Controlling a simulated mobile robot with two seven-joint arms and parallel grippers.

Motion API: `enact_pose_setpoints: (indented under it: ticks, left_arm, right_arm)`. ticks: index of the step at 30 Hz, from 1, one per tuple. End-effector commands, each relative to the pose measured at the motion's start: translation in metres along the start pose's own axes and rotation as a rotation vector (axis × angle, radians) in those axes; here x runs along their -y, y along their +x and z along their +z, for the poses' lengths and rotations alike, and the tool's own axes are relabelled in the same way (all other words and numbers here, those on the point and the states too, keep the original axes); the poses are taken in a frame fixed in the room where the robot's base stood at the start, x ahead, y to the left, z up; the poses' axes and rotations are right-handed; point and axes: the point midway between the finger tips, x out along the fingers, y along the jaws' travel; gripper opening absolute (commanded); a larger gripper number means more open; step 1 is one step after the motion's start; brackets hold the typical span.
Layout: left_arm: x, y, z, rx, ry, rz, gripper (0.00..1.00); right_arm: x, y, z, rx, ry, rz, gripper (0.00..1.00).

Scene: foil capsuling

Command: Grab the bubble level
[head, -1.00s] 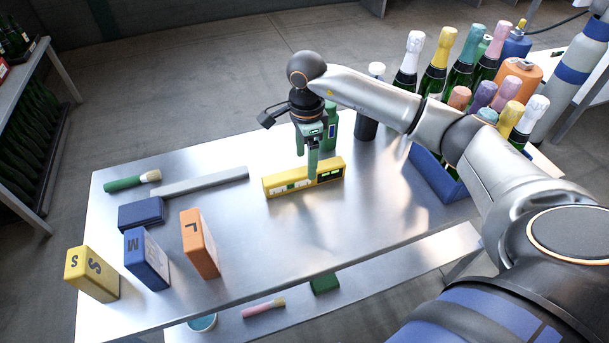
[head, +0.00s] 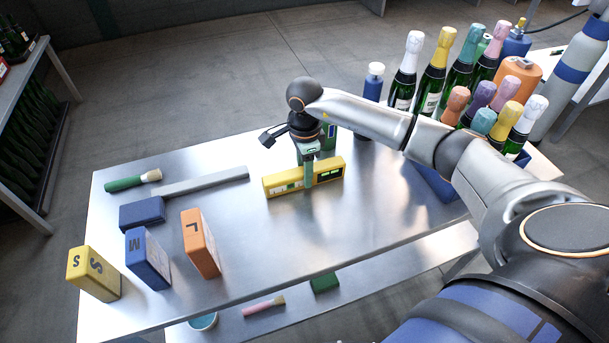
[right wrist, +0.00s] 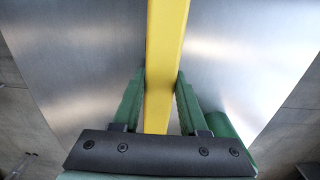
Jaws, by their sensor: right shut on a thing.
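The bubble level is a yellow bar (head: 279,184) with pale and dark windows on its front face, standing on the metal table in the head view. My right gripper (head: 307,183) points straight down over its middle, one finger in front of it. In the right wrist view the yellow top of the level (right wrist: 165,45) runs between the two green fingers of my right gripper (right wrist: 160,95), which are shut on it. The level appears to rest on the table. My left gripper is out of view.
On the metal table (head: 250,250) stand yellow S (head: 92,273), blue M (head: 146,258) and orange L (head: 200,243) blocks. A blue block (head: 142,212), grey bar (head: 205,182) and brush (head: 130,181) lie left. A bottle crate (head: 435,180) stands right. A green object (head: 329,138) is behind the gripper.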

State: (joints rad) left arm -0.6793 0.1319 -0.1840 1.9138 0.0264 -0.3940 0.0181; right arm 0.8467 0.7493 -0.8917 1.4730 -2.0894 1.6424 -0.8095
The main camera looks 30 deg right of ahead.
Motion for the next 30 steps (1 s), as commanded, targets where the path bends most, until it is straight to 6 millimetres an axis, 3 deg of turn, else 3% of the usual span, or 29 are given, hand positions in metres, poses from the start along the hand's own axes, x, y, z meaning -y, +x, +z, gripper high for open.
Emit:
enact_pose_setpoints:
  ticks: [2, 9, 24, 30]
  left_arm:
    - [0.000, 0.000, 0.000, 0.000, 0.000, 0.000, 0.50]
    - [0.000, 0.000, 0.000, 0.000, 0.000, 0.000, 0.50]
    - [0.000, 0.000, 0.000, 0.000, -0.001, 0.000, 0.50]
    - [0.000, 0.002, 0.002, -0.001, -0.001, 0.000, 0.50]
  right_arm:
    - [0.000, 0.000, 0.000, 0.000, 0.000, 0.000, 0.27]
    - [0.000, 0.000, 0.000, 0.000, 0.000, 0.000, 0.00]
    - [0.001, -0.002, 0.000, 0.000, 0.000, -0.002, 0.00]
    - [0.001, -0.015, 0.000, 0.001, -0.001, -0.005, 0.00]
